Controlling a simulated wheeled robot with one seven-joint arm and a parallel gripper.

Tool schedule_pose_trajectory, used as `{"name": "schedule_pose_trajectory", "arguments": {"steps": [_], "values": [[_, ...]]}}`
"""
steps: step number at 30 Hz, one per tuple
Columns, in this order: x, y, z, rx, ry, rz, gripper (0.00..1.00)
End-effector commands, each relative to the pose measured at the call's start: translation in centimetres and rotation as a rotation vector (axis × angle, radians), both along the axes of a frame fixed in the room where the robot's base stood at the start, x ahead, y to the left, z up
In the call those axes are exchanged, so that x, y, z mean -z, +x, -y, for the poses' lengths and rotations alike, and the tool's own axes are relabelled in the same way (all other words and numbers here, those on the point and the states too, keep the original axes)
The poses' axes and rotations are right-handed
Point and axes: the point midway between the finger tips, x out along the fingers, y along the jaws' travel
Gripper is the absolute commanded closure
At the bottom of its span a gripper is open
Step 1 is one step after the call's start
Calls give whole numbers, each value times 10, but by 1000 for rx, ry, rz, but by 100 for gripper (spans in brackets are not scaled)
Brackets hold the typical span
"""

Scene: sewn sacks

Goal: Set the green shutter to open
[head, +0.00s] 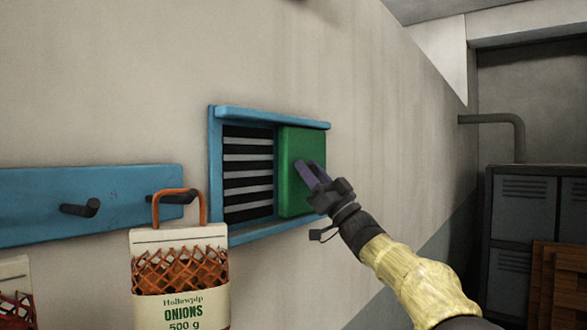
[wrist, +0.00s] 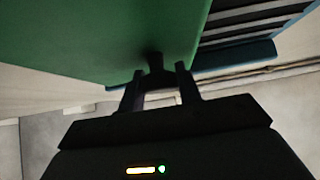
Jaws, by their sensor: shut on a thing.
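The green shutter (head: 293,200) sits in a blue wall frame (head: 216,160) and covers its right part. The left part shows a dark grille with pale slats (head: 248,172). My gripper (head: 310,176) is at the shutter's front face, shut on the shutter's knob. The arm hides the shutter's lower right. In the wrist view the green shutter (wrist: 110,35) fills the upper left, and a small dark knob (wrist: 155,62) stands between my two fingers (wrist: 158,85). Part of the slatted grille (wrist: 255,15) shows at upper right.
A blue peg rail (head: 30,205) runs along the wall at left. A bag of onions (head: 180,290) hangs by an orange loop from a peg, just left of and below the frame. Grey lockers (head: 520,220) stand at right. The wall above is clear.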

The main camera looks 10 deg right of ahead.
Motion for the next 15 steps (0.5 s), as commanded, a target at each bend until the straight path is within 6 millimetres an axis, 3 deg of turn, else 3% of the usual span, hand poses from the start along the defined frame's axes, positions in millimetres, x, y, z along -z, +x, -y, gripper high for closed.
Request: {"name": "schedule_pose_trajectory", "arguments": {"steps": [10,11,13,15], "values": [[-1,2,7,12,4,-3,100],[-1,2,7,12,5,-2,64],[-1,2,7,12,5,-2,50],[-1,2,5,9,4,-3,46]]}}
